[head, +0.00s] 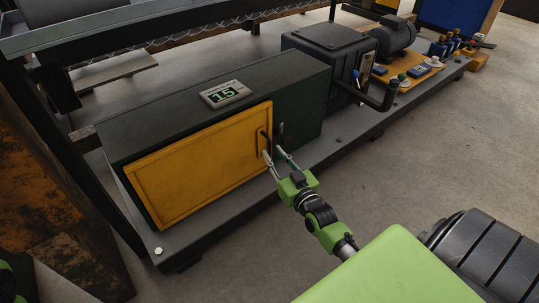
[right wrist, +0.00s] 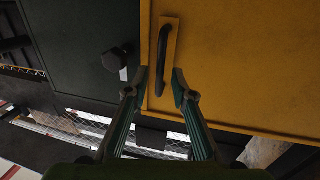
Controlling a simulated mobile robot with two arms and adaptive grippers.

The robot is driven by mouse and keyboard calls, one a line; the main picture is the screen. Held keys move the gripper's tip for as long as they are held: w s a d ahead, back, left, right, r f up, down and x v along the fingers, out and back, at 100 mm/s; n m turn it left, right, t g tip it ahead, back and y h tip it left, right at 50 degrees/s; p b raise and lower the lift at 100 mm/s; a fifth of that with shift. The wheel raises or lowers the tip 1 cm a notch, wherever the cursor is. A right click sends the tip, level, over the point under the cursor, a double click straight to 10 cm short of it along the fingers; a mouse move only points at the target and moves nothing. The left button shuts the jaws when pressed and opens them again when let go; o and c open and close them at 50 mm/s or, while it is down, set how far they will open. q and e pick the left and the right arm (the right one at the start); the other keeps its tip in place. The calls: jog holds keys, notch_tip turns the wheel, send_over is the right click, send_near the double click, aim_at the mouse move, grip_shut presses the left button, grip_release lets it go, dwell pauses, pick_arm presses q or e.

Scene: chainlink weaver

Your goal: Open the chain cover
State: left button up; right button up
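The chain cover (head: 195,165) is a yellow panel on the front of a long dark green housing (head: 215,70), and it looks closed. Its upright black handle (head: 263,143) sits near the cover's right edge. My right gripper (head: 273,154) is open at the handle. In the right wrist view, the cover (right wrist: 240,60) fills the right side. The handle (right wrist: 166,58) points down between the two spread fingertips (right wrist: 160,86), with a gap visible on each side. I cannot tell how deep the fingers reach. My left gripper is not in view.
A dark latch or knob (right wrist: 117,58) sits on the housing beside the cover. A black crank handle (head: 389,97) sticks out from the gearbox (head: 328,58). A rusty post (head: 45,215) stands at the left. The floor (head: 440,150) at the right is clear.

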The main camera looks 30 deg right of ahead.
aim_at(270, 151)
jog(key=shift+w+d+b, duration=0.2)
jog(key=shift+w+b, duration=0.3)
jog(key=shift+w, duration=1.2)
grip_shut()
